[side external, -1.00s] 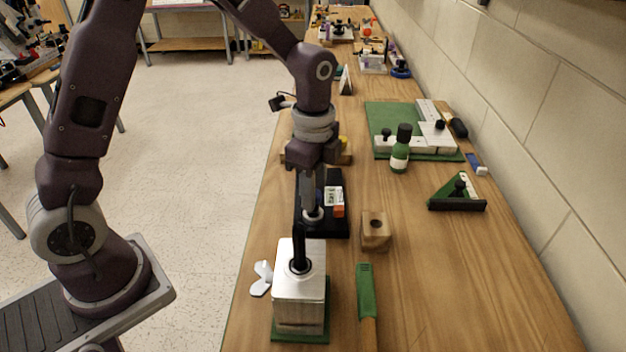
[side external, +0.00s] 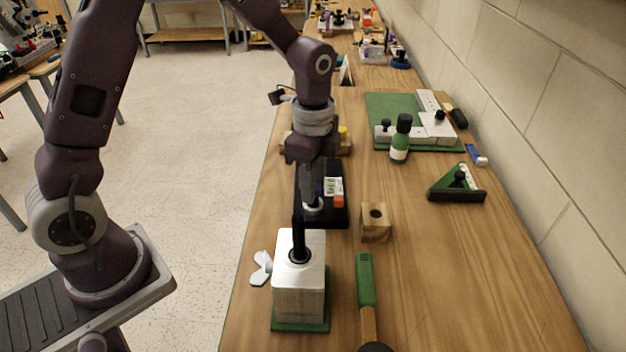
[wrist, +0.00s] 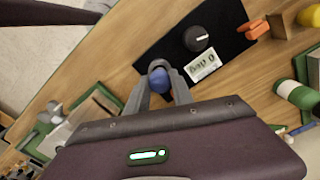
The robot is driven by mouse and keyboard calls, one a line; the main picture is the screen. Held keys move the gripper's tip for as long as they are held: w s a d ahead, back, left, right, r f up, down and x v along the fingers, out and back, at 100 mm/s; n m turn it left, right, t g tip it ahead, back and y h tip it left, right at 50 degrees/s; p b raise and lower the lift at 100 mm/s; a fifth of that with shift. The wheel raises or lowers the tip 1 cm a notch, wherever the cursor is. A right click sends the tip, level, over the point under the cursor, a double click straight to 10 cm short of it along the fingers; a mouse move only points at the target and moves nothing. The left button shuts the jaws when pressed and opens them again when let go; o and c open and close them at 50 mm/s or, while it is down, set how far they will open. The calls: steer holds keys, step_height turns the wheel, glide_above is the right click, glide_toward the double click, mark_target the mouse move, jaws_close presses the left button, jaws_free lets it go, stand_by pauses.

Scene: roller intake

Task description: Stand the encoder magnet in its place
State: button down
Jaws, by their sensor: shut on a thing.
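In the wrist view my gripper (wrist: 160,88) is shut on a small blue rounded piece, which I take for the encoder magnet (wrist: 159,79). The fingers hide part of it. In the side view my gripper (side external: 311,196) points down over the black mat (side external: 337,222); the held piece cannot be made out there. A dark round knob with a white line (wrist: 196,38) stands on the mat, up and right of the fingertips in the wrist view. I cannot tell which spot is the magnet's place.
A metal-topped block (side external: 285,275) with a black post stands in front of the mat. A wooden block with a hole (side external: 376,228) is to its right.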

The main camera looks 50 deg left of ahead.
steer(key=shift+f, duration=0.95)
steer(key=c, duration=1.4)
jaws_free()
steer(key=shift+c, duration=0.2)
steer(key=shift+r, duration=1.55)
steer(key=o, duration=0.6)
